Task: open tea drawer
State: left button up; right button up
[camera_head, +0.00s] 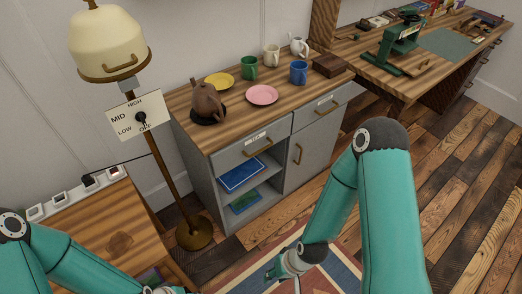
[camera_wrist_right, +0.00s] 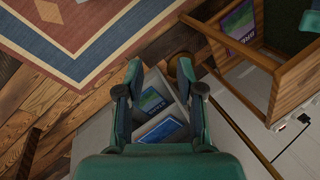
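The grey cabinet (camera_head: 228,200) has a wooden top and two drawers under it, a left drawer (camera_head: 240,154) and a right drawer (camera_head: 309,115). Each has a brass handle and a small white label too small to read; both look shut. My right gripper (camera_wrist_right: 162,82) is open and empty in the right wrist view. In the head view the right gripper (camera_head: 290,266) hangs low over the rug, in front of the cabinet and apart from it. My left gripper (camera_head: 168,290) barely shows at the bottom edge, and its fingers are hidden.
A teapot (camera_head: 207,101), a yellow plate (camera_head: 219,80), a pink plate (camera_head: 262,95) and mugs stand on the cabinet. Blue books (camera_head: 241,176) lie on its open shelf. A floor lamp (camera_head: 160,160) and wooden side table (camera_head: 92,212) stand left, a workbench (camera_head: 375,80) right.

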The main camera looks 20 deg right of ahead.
jog(key=w+d+f+m+t+b, duration=0.2)
jog(key=w+f+m+t+b, duration=0.25)
jog(key=w+f+b, duration=0.4)
jog(key=m+t+h+b, duration=0.5)
jog(key=m+t+b, duration=0.9)
jog(key=b, duration=0.5)
send_near(262, 149)
jog(key=shift+n+t, duration=0.45)
jog(key=shift+n, duration=0.1)
jog(key=w, duration=1)
jog(key=shift+d+r+b, duration=0.1)
jog(key=shift+d+b, duration=0.1)
jog(key=shift+b, duration=0.1)
jog(key=shift+s, duration=0.1)
grip_shut()
